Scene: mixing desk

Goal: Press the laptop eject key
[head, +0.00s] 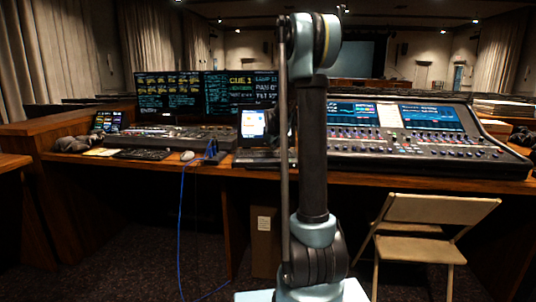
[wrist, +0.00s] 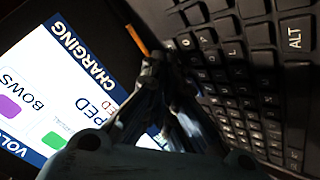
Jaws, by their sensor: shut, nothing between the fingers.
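The laptop's black keyboard (wrist: 240,70) fills the right of the wrist view, with an ALT key at the upper right. A lit screen (wrist: 60,90) with the word CHARGING is at the left. My gripper (wrist: 165,62) is shut and empty, its fingertips over the keyboard's edge near the small keys. I cannot tell whether they touch a key. The eject key cannot be made out. In the head view the laptop (head: 256,155) is on the desk, partly hidden behind my arm; my gripper is hidden there.
A large mixing console (head: 420,140) stands right of my arm. Monitors (head: 168,92), a mouse (head: 187,156) and a black keyboard (head: 142,154) are to the left. A blue cable (head: 181,205) hangs off the desk (head: 200,168). A folding chair (head: 425,245) stands in front at the right.

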